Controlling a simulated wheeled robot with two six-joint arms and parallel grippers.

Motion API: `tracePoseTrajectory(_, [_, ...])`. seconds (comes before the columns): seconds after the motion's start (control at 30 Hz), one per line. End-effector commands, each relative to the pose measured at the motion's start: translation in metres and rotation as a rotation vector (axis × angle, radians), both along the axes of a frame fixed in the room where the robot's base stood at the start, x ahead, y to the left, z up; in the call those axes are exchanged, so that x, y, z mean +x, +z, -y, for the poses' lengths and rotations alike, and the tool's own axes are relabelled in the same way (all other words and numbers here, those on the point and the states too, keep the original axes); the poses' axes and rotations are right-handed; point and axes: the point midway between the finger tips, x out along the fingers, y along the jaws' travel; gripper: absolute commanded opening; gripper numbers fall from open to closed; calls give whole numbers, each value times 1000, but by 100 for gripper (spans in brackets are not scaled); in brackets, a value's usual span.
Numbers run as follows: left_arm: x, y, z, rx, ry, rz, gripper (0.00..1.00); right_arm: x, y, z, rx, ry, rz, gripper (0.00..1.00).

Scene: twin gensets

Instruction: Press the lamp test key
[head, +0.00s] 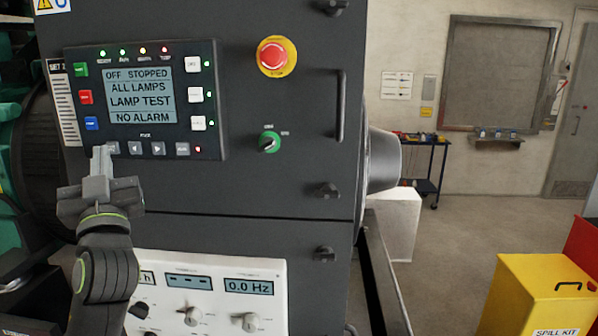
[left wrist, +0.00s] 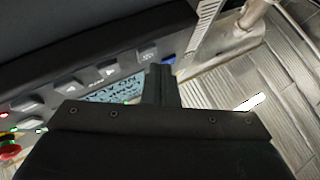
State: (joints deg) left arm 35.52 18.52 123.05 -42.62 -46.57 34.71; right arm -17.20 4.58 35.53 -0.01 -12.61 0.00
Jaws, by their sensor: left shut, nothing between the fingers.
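The dark control panel (head: 222,100) is on the front of the grey cabinet. Its screen (head: 141,97) reads OFF STOPPED, ALL LAMPS, LAMP TEST, NO ALARM. Several small lamps along its top edge are lit. My left gripper (head: 101,156) is shut and empty, its fingertips at the lower left of the panel. They partly cover the leftmost grey key (head: 113,147) of the bottom row. In the left wrist view the closed fingers (left wrist: 159,70) reach up to that grey key (left wrist: 148,53); the key's label is too small to read, and contact looks likely but is not certain.
A red emergency stop (head: 276,57) and a green rotary switch (head: 269,142) are right of the panel. A white meter panel (head: 220,320) lies below. A yellow spill kit box (head: 530,285) stands on the floor at right. The floor between is clear.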

Motion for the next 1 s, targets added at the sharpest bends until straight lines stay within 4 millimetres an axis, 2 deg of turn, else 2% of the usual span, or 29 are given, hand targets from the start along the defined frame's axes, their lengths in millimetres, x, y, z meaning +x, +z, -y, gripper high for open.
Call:
tracePoseTrajectory(0.47, [-10,1,-1,1,1,1,0,0,3,-1,1,0,0,36])
tracePoseTrajectory(1.0, [-61,1,-5,2,1,0,0,0,19,-1,1,0,0,36])
